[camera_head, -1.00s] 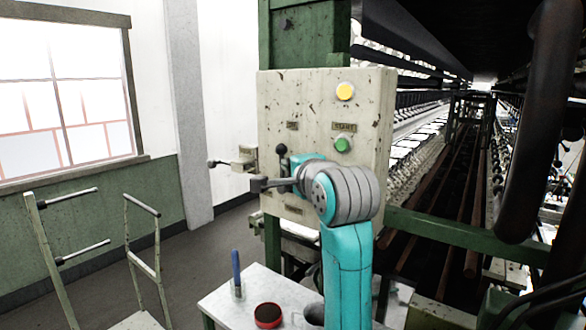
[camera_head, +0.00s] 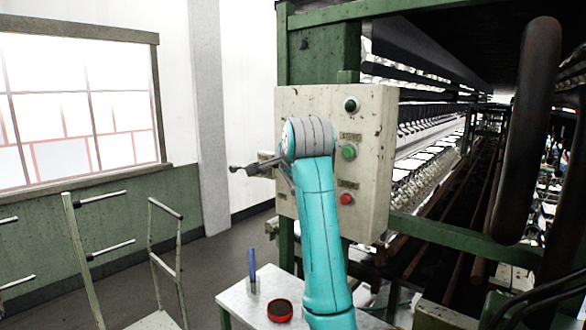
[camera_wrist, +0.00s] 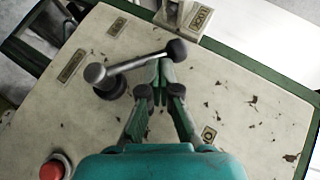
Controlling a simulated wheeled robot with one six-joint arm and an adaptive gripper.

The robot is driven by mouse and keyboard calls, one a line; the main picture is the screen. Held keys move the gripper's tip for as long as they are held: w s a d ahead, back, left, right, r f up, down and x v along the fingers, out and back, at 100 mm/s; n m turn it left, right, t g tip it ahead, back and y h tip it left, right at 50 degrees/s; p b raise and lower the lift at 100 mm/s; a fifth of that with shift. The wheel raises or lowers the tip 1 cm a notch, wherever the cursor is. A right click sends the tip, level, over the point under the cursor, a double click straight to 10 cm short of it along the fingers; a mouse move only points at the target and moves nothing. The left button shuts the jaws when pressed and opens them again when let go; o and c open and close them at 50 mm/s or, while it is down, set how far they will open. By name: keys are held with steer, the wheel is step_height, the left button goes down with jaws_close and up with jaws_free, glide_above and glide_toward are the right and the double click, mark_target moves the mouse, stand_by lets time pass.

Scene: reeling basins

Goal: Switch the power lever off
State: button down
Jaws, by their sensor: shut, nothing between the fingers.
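The power lever (camera_wrist: 135,64) shows in the wrist view as a grey rod with a black knob, on a round dark hub on the pale control panel (camera_wrist: 235,85). The rod runs from the hub at left to the knob at upper right. My gripper (camera_wrist: 160,76) is shut and empty, its tips close beside the rod near the knob; I cannot tell whether they touch. In the head view my arm hides the power lever on the panel (camera_head: 376,130). The lamp (camera_head: 351,104) at the panel's top is dark.
A green button (camera_head: 348,152) and a red button (camera_head: 346,199) sit on the panel's right side. A small box (camera_head: 268,157) is at its left edge. Below stands a white table (camera_head: 238,300) with a blue tool (camera_head: 252,268) and a red-rimmed dish (camera_head: 280,311).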

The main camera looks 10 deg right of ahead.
steer(key=shift+w+a+f, duration=0.55)
steer(key=shift+w+f, duration=0.15)
steer(key=shift+f, duration=0.05)
steer(key=shift+w+a+f, duration=0.5)
steer(key=shift+w+f, duration=0.2)
steer(key=shift+f, duration=0.1)
steer(key=r, duration=0.4)
steer(key=shift+w+d, duration=0.25)
steer(key=shift+d, duration=0.1)
steer(key=s+a+r, duration=0.3)
steer(key=a+r, duration=0.1)
steer(key=r, duration=0.4)
steer(key=shift+a+r, duration=0.15)
steer(key=shift+a, duration=0.15)
steer(key=shift+s, duration=0.15)
